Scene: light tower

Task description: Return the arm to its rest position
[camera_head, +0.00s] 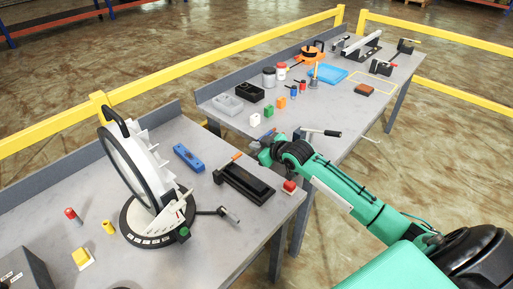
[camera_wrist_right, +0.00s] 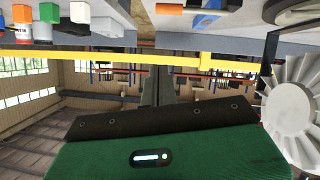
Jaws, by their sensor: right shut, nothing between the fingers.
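My right arm reaches in from the lower right in the head view, green with black joints. My right gripper (camera_head: 264,148) is at its far end, over the gap between the two grey tables, and looks empty. Its fingers are small and partly hidden by the wrist, and they are shut. The right wrist view looks tilted or upside down, with a green and black part of my own arm filling its lower half. My left gripper is not in view.
The far table (camera_head: 335,130) holds colored blocks, jars and a blue tray (camera_head: 327,73). Yellow rails (camera_head: 215,57) run behind.

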